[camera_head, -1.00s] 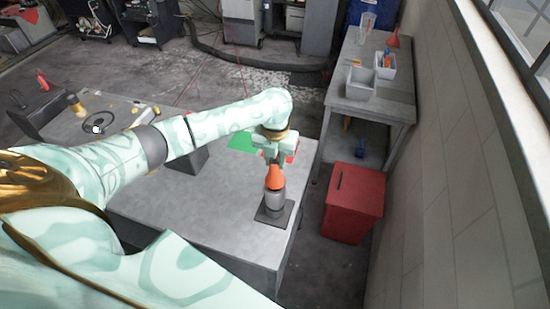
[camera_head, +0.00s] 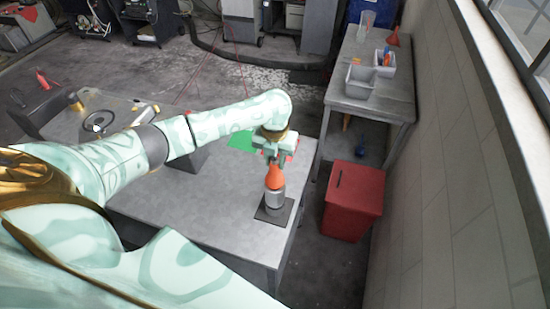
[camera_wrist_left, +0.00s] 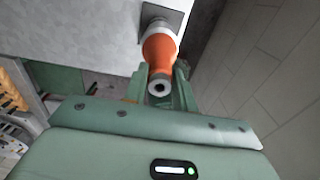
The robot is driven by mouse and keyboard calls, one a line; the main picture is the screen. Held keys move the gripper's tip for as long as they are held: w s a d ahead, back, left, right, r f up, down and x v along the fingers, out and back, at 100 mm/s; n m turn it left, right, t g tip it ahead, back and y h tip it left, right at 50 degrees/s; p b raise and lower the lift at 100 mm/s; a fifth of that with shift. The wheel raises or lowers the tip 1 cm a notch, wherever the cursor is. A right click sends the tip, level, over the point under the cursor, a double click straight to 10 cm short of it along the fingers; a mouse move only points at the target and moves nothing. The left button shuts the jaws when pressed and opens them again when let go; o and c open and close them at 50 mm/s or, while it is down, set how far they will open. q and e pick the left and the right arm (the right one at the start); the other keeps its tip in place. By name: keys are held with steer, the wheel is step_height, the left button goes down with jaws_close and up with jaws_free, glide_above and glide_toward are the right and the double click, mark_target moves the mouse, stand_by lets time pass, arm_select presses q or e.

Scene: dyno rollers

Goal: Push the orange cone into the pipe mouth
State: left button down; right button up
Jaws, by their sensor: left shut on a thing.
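The orange cone (camera_head: 275,178) stands above the grey pipe (camera_head: 274,200), its lower end at the pipe mouth. The pipe rises from a dark square base plate (camera_head: 272,214) on the grey table's right side. My left gripper (camera_head: 271,160) is shut on the cone from above. In the left wrist view the left gripper (camera_wrist_left: 160,85) has its fingers on both sides of the cone (camera_wrist_left: 159,52), which points toward the pipe's light rim (camera_wrist_left: 160,26). How deep the cone sits in the mouth is hidden. My right gripper is not in view.
A red bin (camera_head: 352,200) stands on the floor right of the table (camera_head: 190,212). A side bench (camera_head: 385,103) with grey trays is behind it, along the wall. A green sheet (camera_head: 242,141) lies behind the gripper. The table front is clear.

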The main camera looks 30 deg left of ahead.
arm_select(q)
steer(key=shift+f, duration=0.3)
stand_by(0.5)
steer(key=shift+f, duration=0.35)
steer(key=c, duration=1.1)
jaws_free()
steer(key=shift+o, duration=0.2)
step_height(320, 180, up, 16)
steer(key=p, duration=0.2)
